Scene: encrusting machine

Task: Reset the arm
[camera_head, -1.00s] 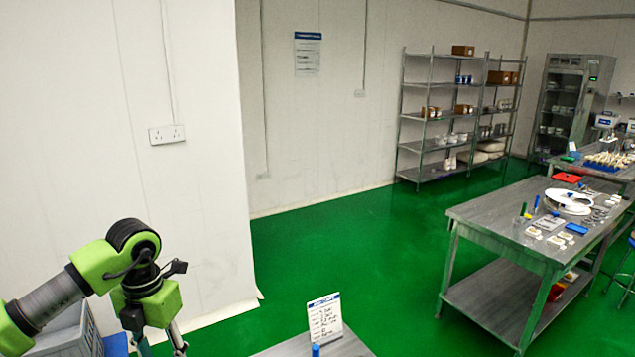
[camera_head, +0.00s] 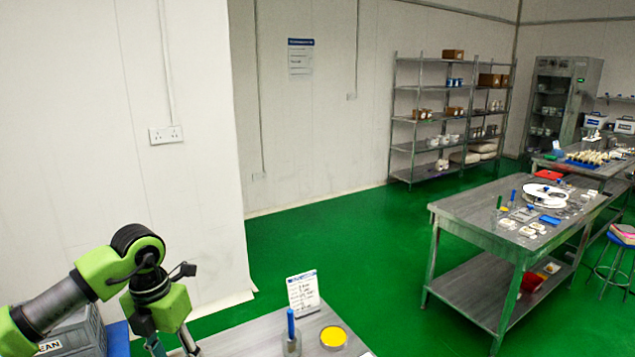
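My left arm comes in from the left, green and grey, bent at the elbow with its wrist pointing down. My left gripper (camera_head: 172,344) is at the lower left, with its fingers reaching toward the bottom edge. Its two fingers are seen apart with a gap between them, and their tips are partly cut off by the picture edge. Nothing is seen between them. My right arm and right gripper are not in view.
A steel table (camera_head: 262,330) at the bottom carries a white sign card (camera_head: 303,292), a holder with a blue-handled tool (camera_head: 291,330) and a yellow round item (camera_head: 333,337). A grey crate (camera_head: 75,335) stands behind my arm. A steel worktable (camera_head: 470,212) is at right; green floor between is clear.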

